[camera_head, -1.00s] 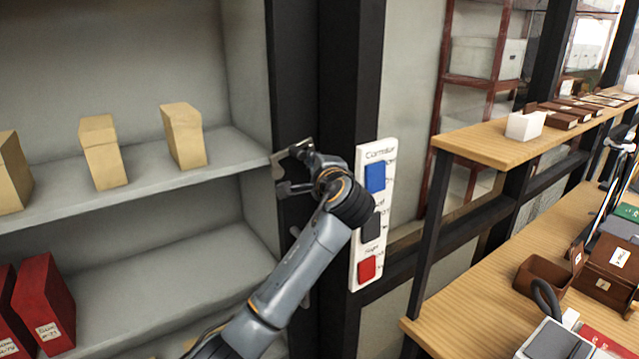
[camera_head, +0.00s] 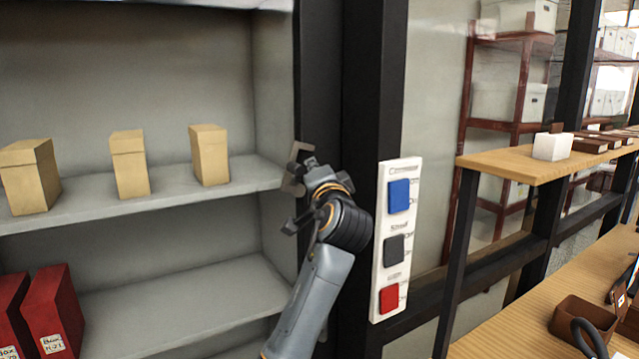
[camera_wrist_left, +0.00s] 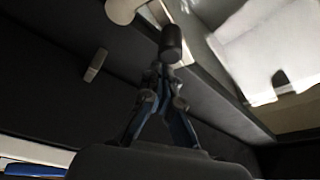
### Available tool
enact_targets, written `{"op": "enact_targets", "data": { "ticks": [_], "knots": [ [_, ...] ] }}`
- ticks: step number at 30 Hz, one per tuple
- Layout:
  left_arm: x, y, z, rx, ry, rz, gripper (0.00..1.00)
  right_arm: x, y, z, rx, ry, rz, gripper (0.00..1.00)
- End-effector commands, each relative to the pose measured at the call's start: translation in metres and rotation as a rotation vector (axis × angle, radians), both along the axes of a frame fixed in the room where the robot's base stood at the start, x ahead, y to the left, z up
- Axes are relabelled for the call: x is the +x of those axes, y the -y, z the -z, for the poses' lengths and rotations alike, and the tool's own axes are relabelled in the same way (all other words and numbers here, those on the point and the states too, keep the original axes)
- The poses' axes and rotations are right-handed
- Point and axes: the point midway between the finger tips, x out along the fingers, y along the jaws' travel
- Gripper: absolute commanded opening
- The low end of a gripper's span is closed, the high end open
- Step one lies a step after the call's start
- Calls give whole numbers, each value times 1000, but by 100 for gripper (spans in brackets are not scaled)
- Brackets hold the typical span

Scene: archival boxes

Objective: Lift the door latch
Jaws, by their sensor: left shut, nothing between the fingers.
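My left gripper (camera_head: 297,187) is in front of the black door post (camera_head: 320,90), between the shelf unit and the switch panel. In the left wrist view its fingers (camera_wrist_left: 171,45) are together, with nothing between them. A small grey tab (camera_wrist_left: 96,65) sticks out of a dark surface, left of the fingertips and apart from them. I cannot tell for sure whether it is the latch. In the head view, my gripper and wrist hide part of the post, and no latch can be clearly made out there. My right gripper is not in view.
A white panel (camera_head: 376,280) with blue, black and red switches stands close to the right of my left wrist. Grey shelves (camera_head: 190,295) with tan boxes (camera_head: 130,165) and red boxes (camera_head: 52,310) are at left. A wooden counter (camera_head: 500,162) is at right.

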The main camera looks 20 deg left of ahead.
Motion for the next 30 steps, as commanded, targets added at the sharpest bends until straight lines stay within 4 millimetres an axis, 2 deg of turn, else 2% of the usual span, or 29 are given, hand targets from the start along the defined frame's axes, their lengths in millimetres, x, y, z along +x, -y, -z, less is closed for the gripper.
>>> {"op": "enact_targets", "data": {
  "ticks": [1,9,30],
  "knots": [
    [-2,-2,5,-25,32,-1,0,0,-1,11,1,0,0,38],
    [-10,-8,2,-112,146,0,0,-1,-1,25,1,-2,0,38],
    [-14,-11,2,-109,140,-1,0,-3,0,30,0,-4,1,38]
  ]
}}
